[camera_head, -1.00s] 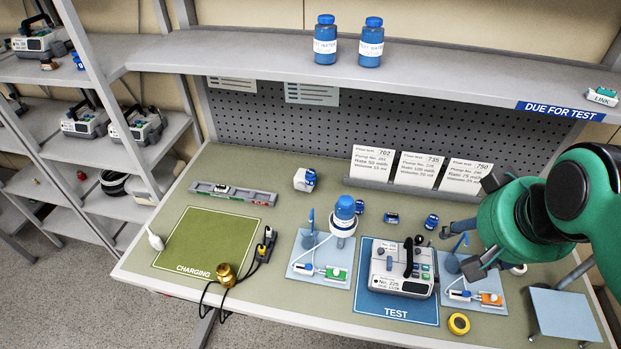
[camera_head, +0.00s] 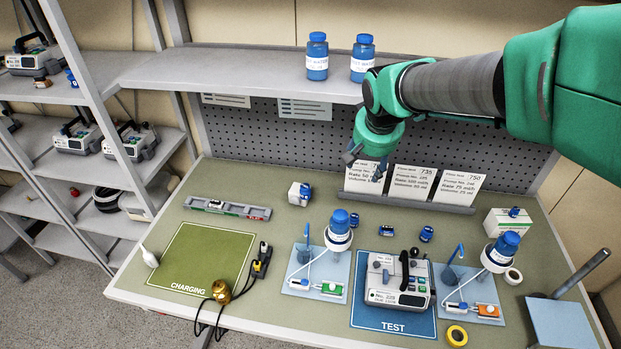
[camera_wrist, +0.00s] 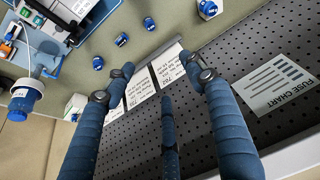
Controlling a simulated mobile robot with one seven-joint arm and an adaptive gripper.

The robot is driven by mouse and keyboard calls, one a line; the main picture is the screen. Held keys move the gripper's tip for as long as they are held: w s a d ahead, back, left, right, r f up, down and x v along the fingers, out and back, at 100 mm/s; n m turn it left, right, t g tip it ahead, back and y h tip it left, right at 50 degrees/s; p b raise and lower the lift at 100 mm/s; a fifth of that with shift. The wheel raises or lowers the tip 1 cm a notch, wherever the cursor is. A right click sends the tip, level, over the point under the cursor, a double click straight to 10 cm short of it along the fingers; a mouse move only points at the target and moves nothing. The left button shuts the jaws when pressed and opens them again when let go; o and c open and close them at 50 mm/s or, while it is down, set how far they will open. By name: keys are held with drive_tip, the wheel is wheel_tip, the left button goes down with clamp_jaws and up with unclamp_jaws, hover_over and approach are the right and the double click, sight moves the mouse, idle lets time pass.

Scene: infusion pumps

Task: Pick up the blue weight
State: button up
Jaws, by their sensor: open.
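I cannot tell for sure which item is the blue weight. Several small blue pieces lie on the bench behind the test mat: one left (camera_head: 354,220), one in the middle (camera_head: 386,231), one right (camera_head: 427,234). Another small blue item (camera_head: 72,78) stands on the left rack's upper shelf. My gripper (camera_head: 365,165) is open and empty, in front of the leftmost rate card, above and behind these pieces.
The test mat (camera_head: 392,328) holds a pump (camera_head: 398,280), with a blue-capped bottle (camera_head: 339,232) to its left and another (camera_head: 500,250) to its right. The overhead shelf (camera_head: 230,65) carries two blue bottles. A brass weight (camera_head: 221,291) sits by the front edge.

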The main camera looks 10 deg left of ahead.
drive_tip(key=w+a+f, duration=0.7)
drive_tip(key=a+f, duration=0.1)
drive_tip(key=a, duration=0.2)
drive_tip(key=n, duration=0.1)
approach(305, 188)
wheel_tip(305, 188, up, 2)
drive_tip(key=shift+s+d+r, duration=0.1)
drive_tip(key=shift+s+d, duration=0.15)
drive_tip(key=shift+d, duration=0.1)
drive_tip(key=x, duration=0.8)
drive_tip(key=shift+a+f+b, duration=0.1)
drive_tip(key=shift+f+b, duration=0.2)
drive_tip(key=shift+f, duration=0.1)
drive_tip(key=shift+a+b+x, duration=0.2)
drive_tip(key=shift+b+x, duration=0.25)
drive_tip(key=shift+x, duration=2.1)
drive_tip(key=shift+s, duration=0.15)
